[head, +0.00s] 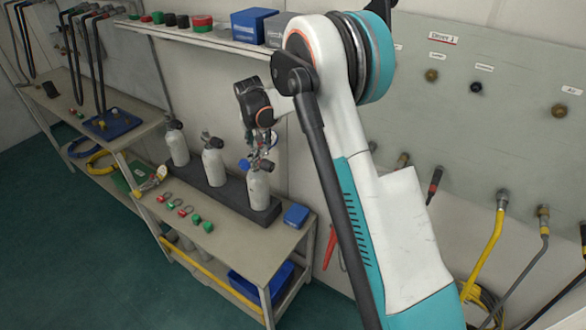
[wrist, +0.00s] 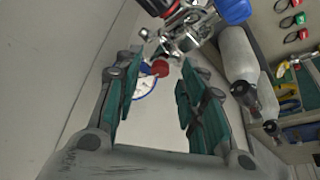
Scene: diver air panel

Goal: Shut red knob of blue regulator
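The blue regulator (head: 260,164) sits on top of the rightmost grey cylinder (head: 257,190) on the bench. In the wrist view its metal body (wrist: 186,30) is at the top, with a large blue knob (wrist: 233,10) to the right. A small red knob (wrist: 160,68) shows between my fingertips, beside a white gauge with a blue rim (wrist: 145,87). My gripper (wrist: 157,75) is open, with a finger on each side of the red knob and gaps visible. I cannot tell how deep the knob lies between them. In the head view my gripper (head: 264,138) is just above the regulator.
Two more cylinders (head: 214,163) stand to the left in the dark rack. Small red and green parts (head: 184,210) and a blue box (head: 296,216) lie on the bench. A shelf (head: 200,38) and the wall panel (head: 520,80) are close behind my arm.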

